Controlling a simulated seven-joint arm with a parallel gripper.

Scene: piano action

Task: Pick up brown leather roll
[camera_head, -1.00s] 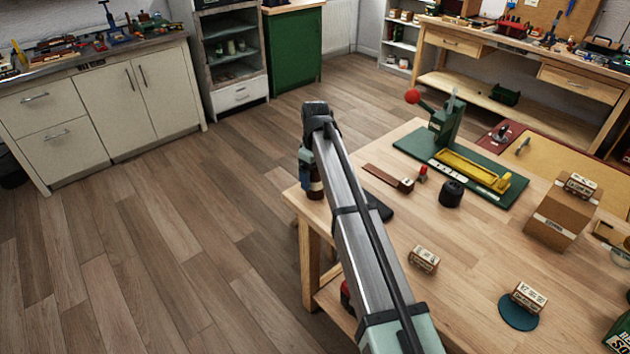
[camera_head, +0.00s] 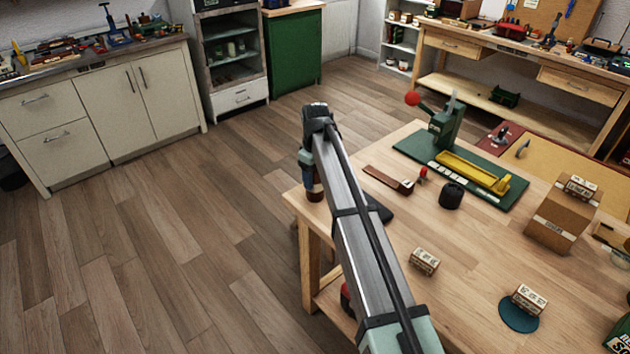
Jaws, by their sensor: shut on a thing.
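My arm reaches up the picture from the lower edge, and its wrist bends down at the table's left corner. My gripper (camera_head: 311,181) is small and partly hidden by my own arm. It is shut on a small brown piece, which looks like the brown leather roll (camera_head: 315,192). The roll shows at the corner of the wooden table (camera_head: 470,270). I cannot tell whether it touches the table top.
Right of my arm are a brown strip (camera_head: 384,178), a black round piece (camera_head: 451,195) and a green press with a red knob (camera_head: 445,128). Small labelled boxes (camera_head: 425,261) and a carton (camera_head: 560,218) stand farther right. Open floor (camera_head: 180,240) lies left.

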